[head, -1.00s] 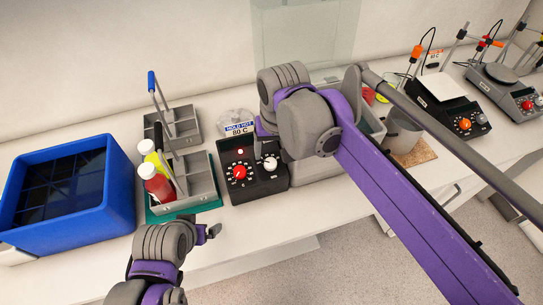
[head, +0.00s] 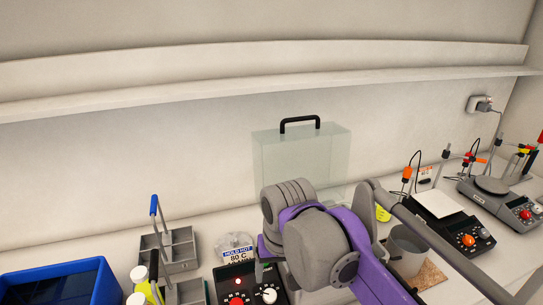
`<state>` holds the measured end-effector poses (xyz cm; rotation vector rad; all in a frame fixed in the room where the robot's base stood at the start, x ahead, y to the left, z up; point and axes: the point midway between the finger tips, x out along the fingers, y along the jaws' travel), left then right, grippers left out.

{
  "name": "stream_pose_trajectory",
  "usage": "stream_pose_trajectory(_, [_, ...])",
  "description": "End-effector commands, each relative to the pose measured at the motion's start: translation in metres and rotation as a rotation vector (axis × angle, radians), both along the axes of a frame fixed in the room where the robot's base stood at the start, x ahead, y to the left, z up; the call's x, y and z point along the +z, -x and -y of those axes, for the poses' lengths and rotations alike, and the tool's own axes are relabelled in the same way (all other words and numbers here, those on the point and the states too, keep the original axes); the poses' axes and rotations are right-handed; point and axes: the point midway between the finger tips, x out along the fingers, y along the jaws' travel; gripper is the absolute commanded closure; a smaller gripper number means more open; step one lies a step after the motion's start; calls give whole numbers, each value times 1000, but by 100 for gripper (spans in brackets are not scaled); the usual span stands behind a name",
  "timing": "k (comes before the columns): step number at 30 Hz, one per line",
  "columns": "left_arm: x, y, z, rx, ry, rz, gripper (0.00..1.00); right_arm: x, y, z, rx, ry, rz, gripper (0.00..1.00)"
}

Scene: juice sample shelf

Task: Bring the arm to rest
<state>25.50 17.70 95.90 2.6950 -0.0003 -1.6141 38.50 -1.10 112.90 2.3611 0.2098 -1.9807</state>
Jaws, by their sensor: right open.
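My right arm (head: 375,255) comes in from the lower right, purple and grey, over the bench. Its right gripper (head: 265,257) is at the left end of the arm, above the black hotplate (head: 235,285) with the red and white knobs. The gripper is open, and its fingers are mostly hidden by the bulky grey wrist. I see nothing held in it. My left arm and left gripper are out of the picture.
A blue crate (head: 108,285) and a grey carrier (head: 182,248) with a blue-tipped handle are at lower left, beside white-capped bottles (head: 139,274). A clear panel with a black handle (head: 300,122) stands behind. A metal beaker (head: 405,262) and stirrers (head: 470,238) are at right.

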Motion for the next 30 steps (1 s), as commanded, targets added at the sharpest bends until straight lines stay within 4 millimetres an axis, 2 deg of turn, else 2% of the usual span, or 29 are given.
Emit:
stream_pose_trajectory(5, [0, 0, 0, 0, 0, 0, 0, -30, 21, 45, -37, -11, 60, 28])
stream_pose_trajectory(9, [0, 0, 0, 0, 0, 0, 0, -74, 54, 95, -78, -12, 147, 28])
stream_pose_trajectory(12, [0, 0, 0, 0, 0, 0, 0, -109, 82, 125, -106, -4, 210, 28])
stream_pose_trajectory(15, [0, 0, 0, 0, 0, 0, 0, -138, 105, 146, -126, 8, 261, 28])
stream_pose_trajectory(18, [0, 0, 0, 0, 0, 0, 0, -158, 121, 159, -138, 18, 296, 28])
stream_pose_trajectory(21, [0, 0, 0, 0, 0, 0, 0, -168, 129, 165, -144, 24, 313, 28])
stream_pose_trajectory(30, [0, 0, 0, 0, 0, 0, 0, -169, 130, 165, -145, 26, 315, 28])
